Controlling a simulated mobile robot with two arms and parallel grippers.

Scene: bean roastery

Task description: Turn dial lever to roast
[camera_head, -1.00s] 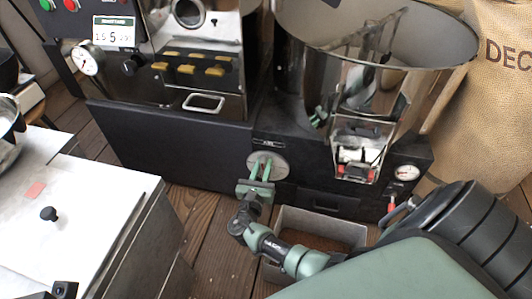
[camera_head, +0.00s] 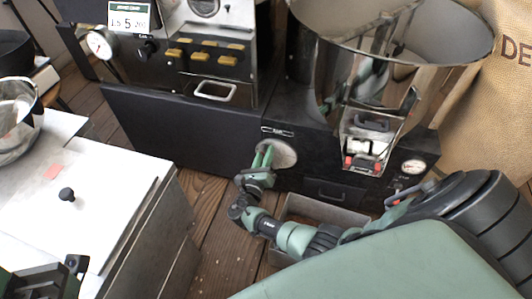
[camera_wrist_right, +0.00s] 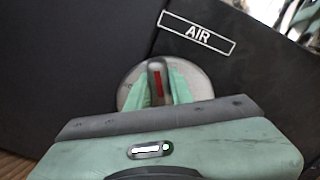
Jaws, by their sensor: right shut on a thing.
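The dial (camera_head: 281,154) is a round pale-grey disc low on the front of the black roaster. In the right wrist view the dial disc (camera_wrist_right: 133,86) sits below a plate marked "AIR" (camera_wrist_right: 197,33). Its lever (camera_wrist_right: 157,80) carries a red stripe and points up in that view, at a slant to the plate. My right gripper (camera_head: 264,157) is shut on the lever, with a green finger on each side; the fingers hide much of the lever in the head view. Part of my left gripper (camera_head: 42,283) shows at the lower left edge; its fingertips are unclear.
A metal bin (camera_head: 322,213) stands on the wooden floor beneath my right forearm. A steel hopper (camera_head: 375,60) and a gauge (camera_head: 413,166) are right of the dial. A white-topped cabinet (camera_head: 105,195) stands at left. A burlap sack (camera_head: 480,120) is at far right.

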